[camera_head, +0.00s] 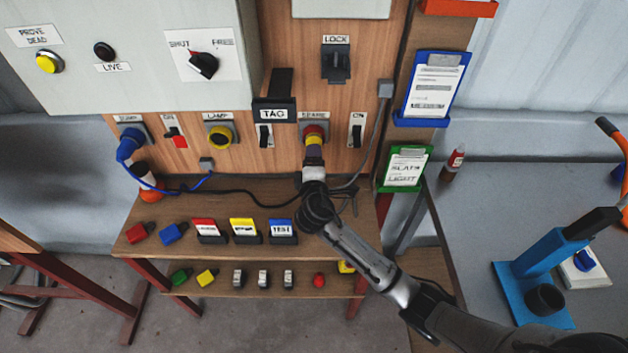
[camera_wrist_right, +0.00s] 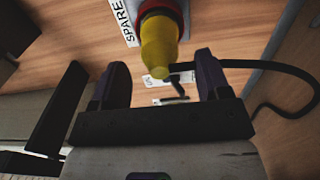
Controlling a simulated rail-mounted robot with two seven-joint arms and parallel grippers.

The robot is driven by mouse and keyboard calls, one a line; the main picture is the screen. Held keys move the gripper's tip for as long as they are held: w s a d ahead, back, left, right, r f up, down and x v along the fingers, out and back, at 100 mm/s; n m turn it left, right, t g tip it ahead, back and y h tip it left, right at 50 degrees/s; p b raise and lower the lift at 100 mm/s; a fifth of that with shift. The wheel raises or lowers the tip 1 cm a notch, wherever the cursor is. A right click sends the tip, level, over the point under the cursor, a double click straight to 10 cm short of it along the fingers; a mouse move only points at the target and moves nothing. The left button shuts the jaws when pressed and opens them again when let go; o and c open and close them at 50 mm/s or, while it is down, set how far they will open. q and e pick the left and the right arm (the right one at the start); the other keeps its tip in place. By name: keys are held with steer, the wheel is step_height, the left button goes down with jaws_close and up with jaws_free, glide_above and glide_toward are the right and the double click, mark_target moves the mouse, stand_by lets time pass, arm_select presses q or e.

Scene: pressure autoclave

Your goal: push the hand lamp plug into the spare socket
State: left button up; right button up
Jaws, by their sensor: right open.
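The yellow hand lamp plug (camera_head: 313,140) is at the red-ringed spare socket (camera_head: 316,129) on the wooden panel. In the right wrist view the yellow plug (camera_wrist_right: 160,45) points into the red socket collar (camera_wrist_right: 163,7) beside the SPARE label; whether it is fully seated I cannot tell. A black cable runs from near the plug's rear end to the right. My right gripper (camera_head: 313,163) is just below the plug; in its wrist view the fingers (camera_wrist_right: 161,78) are apart, with the plug's rear end between and beyond their tips, apparently untouched. My left gripper is not in view.
The yellow lamp socket (camera_head: 219,136) and a blue plug (camera_head: 129,145) are to the left. A black TAG holder (camera_head: 273,112) juts out near the spare socket. Below, a wooden shelf (camera_head: 160,212) carries tags and small coloured parts. A grey bench (camera_head: 490,220) is at right.

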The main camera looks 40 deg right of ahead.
steer(key=v, duration=0.9)
steer(key=shift+p, duration=0.4)
steer(key=shift+s+a, duration=0.1)
